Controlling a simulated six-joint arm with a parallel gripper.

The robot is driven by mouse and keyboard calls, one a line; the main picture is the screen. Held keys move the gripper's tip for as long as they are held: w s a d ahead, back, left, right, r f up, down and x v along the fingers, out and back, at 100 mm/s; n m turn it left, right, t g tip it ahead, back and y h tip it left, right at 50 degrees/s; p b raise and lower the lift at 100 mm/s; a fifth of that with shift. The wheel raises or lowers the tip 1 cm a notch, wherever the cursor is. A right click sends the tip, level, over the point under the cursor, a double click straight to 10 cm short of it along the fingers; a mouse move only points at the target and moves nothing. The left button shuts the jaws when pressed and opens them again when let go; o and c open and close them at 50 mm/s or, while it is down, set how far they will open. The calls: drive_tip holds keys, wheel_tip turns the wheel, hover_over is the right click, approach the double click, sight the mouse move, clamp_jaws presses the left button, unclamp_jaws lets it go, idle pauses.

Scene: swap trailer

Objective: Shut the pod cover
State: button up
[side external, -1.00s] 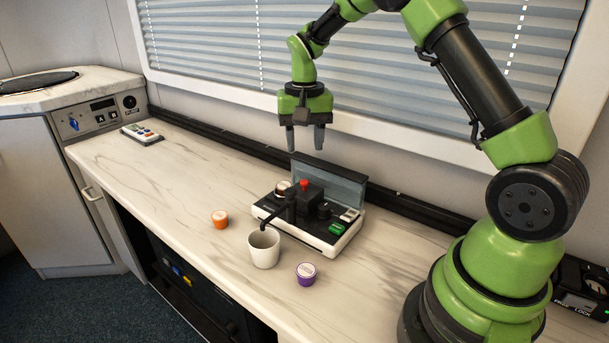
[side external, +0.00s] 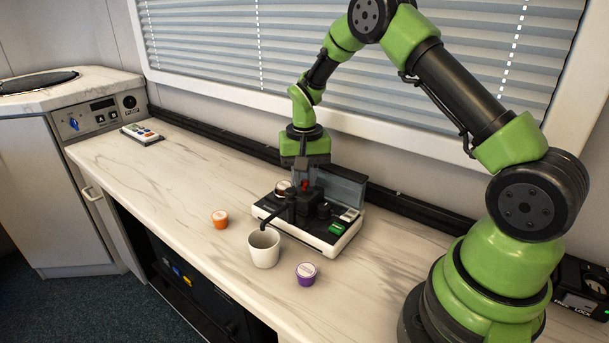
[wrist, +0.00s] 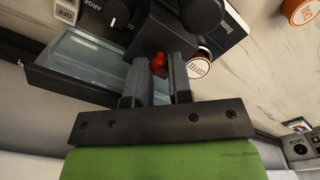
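The coffee machine (side external: 325,238) stands on the counter, with a black block carrying a red knob (side external: 305,184) in its middle. I take this block to be the pod cover, though its hinge is hidden. My gripper (side external: 304,181) points down at the knob. In the wrist view, the fingers (wrist: 157,75) are apart, with the red knob (wrist: 158,62) between their tips. Contact with the knob cannot be told.
A tall grey panel (side external: 350,184) stands along the machine's back, close to my gripper. A white cup (side external: 264,250) stands in front, under the spout. An orange pod (side external: 220,219) and a purple pod (side external: 306,274) lie on the counter (side external: 170,185). The counter's left is mostly clear.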

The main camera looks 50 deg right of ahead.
drive_tip(key=shift+w, duration=3)
clamp_jaws()
drive_tip(key=o, duration=0.8)
unclamp_jaws()
drive_tip(key=shift+c, duration=0.2)
wheel_tip(320, 180, up, 10)
